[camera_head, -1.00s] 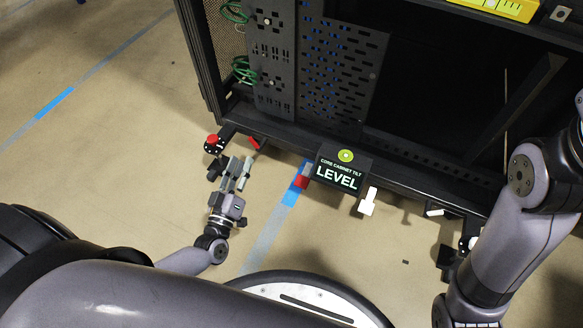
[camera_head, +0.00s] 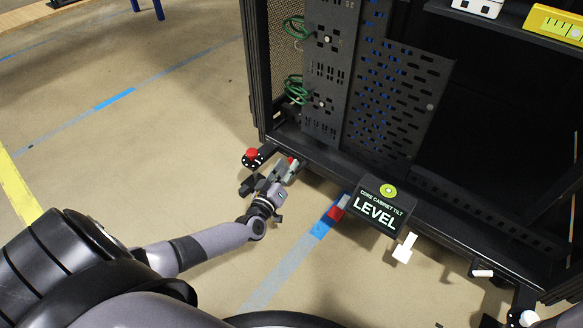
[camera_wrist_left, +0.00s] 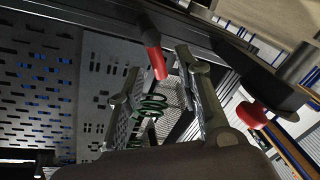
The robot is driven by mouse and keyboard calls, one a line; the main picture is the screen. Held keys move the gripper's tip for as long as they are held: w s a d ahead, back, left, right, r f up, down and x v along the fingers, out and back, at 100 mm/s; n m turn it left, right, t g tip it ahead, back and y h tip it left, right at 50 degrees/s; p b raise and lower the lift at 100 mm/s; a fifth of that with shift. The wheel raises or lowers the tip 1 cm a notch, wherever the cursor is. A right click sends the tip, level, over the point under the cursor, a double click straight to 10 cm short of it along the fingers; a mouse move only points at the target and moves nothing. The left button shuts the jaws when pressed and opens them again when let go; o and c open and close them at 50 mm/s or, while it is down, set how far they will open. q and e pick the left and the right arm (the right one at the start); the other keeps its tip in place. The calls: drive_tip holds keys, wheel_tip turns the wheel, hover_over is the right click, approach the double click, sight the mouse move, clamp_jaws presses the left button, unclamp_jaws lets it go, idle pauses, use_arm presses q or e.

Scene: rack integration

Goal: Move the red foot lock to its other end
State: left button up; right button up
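The red foot lock, a small red lever (camera_head: 291,160), sits low at the cabinet's front left corner, partly hidden by my left gripper. In the left wrist view the red lever (camera_wrist_left: 154,58) hangs from a dark bracket, near the fingertips and in line with the gap between them. My left gripper (camera_head: 279,170) is at the cabinet's foot; in the wrist view its two fingers (camera_wrist_left: 160,72) stand apart, open. I cannot tell whether either finger touches the lever. My right gripper is out of view.
A red round knob (camera_head: 252,154) on a black foot stands just left of the gripper; it also shows in the wrist view (camera_wrist_left: 251,115). A LEVEL sign (camera_head: 376,206) and a white tab (camera_head: 404,248) stick out from the cabinet base (camera_head: 450,215). The floor to the left is clear.

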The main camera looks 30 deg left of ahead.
sight(291, 161)
use_arm(q)
drive_tip(key=shift+w+a+b, duration=0.15)
drive_tip(key=shift+w+b, duration=0.15)
drive_tip(key=shift+w, duration=0.55)
drive_tip(key=shift+w+a+b, duration=0.1)
drive_tip(key=shift+w+b, duration=0.2)
drive_tip(key=shift+w, duration=0.55)
drive_tip(key=shift+c, duration=0.4)
clamp_jaws()
